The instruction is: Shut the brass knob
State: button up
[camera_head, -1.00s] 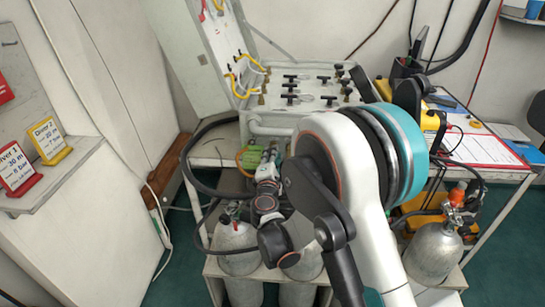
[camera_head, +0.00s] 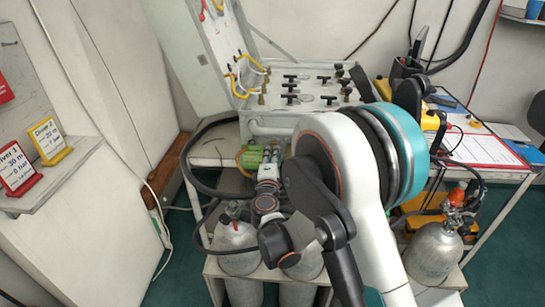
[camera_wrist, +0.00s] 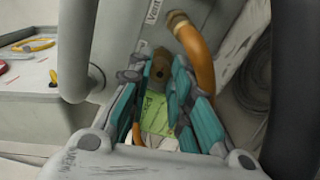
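A small brass knob (camera_wrist: 161,63) shows in the wrist view, on the pale panel case. It lies between and just beyond my gripper's fingertips. My gripper (camera_wrist: 157,70) is open, with teal-padded fingers on either side of the knob; I cannot tell whether they touch it. A green tag (camera_wrist: 155,106) hangs below the knob, between the fingers. In the head view my gripper (camera_head: 269,163) is at the front of the panel case, beside the green tag (camera_head: 250,160). The knob cannot be made out there.
An orange hose (camera_wrist: 199,62) runs close to the right of the knob. The panel case (camera_head: 275,122) stands with its lid open at the left. A black hose (camera_head: 193,160) loops left of my gripper. Grey cylinders (camera_head: 235,240) stand below.

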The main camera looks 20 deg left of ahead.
jog(key=o, duration=0.4)
jog(key=v, duration=0.7)
jog(key=shift+s, duration=0.25)
jog(key=shift+d, duration=0.1)
